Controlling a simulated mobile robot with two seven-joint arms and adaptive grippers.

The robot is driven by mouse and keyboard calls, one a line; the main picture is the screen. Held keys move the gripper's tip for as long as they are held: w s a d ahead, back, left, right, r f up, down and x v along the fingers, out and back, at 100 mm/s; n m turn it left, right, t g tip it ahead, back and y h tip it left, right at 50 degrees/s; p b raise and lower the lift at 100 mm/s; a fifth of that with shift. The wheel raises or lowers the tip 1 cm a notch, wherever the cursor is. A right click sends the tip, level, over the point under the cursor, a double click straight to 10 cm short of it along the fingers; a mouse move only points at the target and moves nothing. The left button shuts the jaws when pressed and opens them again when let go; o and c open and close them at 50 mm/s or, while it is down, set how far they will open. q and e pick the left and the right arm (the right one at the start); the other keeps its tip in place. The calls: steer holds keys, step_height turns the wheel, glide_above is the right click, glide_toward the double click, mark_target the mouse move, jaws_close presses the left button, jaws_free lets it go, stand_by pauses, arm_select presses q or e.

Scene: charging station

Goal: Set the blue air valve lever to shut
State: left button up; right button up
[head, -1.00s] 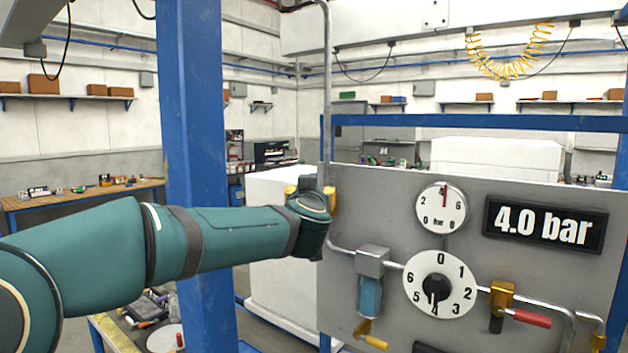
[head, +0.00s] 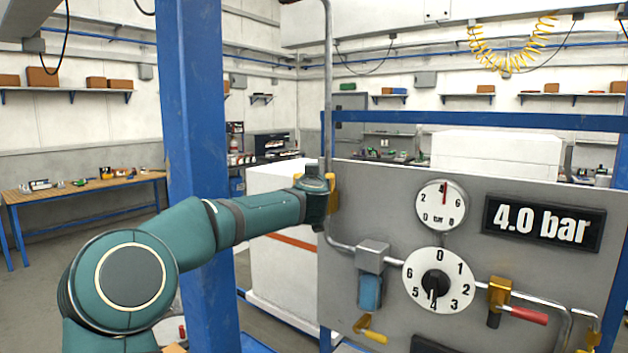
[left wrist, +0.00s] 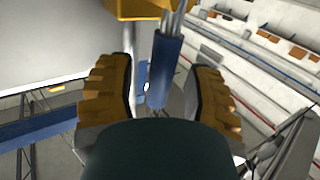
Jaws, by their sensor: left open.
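The blue valve lever (left wrist: 163,68) shows in the left wrist view as a blue grip on a metal stem, below a yellow-brass valve body (left wrist: 140,8). My left gripper (left wrist: 162,92) is open, with one ribbed yellow finger on each side of the lever. Clear gaps show between the fingers and the lever in this view. In the head view my left wrist is at the upright pipe on the panel's left edge, where brass-coloured parts (head: 332,194) show. The lever itself is hidden there by my arm. My right gripper is in neither view.
The grey panel (head: 400,190) carries a gauge (head: 441,206), a 4.0 bar display (head: 543,224), a dial (head: 439,281), a red-handled valve (head: 525,314) and a yellow lever (head: 370,331). A blue post (head: 195,120) stands behind my arm.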

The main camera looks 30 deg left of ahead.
arm_select(q)
jaws_close()
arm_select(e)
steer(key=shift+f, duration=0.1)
